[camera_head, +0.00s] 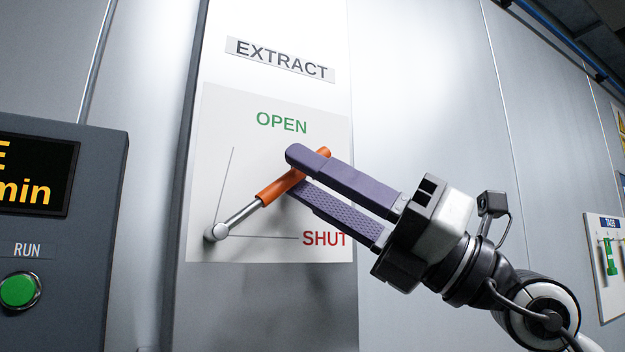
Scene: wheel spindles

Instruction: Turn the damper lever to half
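The damper lever has a metal rod (240,217) on a round pivot at the panel's lower left and an orange handle (272,190). It points up and to the right, between the line towards OPEN and the line towards SHUT, roughly midway. My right gripper (294,172) comes in from the lower right. Its purple fingers straddle the handle: the upper finger crosses in front, the lower fingertip lies behind. The lower finger's textured pad shows. I cannot tell whether both fingers press on the handle. The handle's end shows past the upper finger. My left gripper is out of view.
The white lever panel (215,130) sits under an EXTRACT label (280,59). A dark control box (80,240) with a green RUN button (18,290) stands at left. A tag board (605,225) hangs at far right. The wall between is bare.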

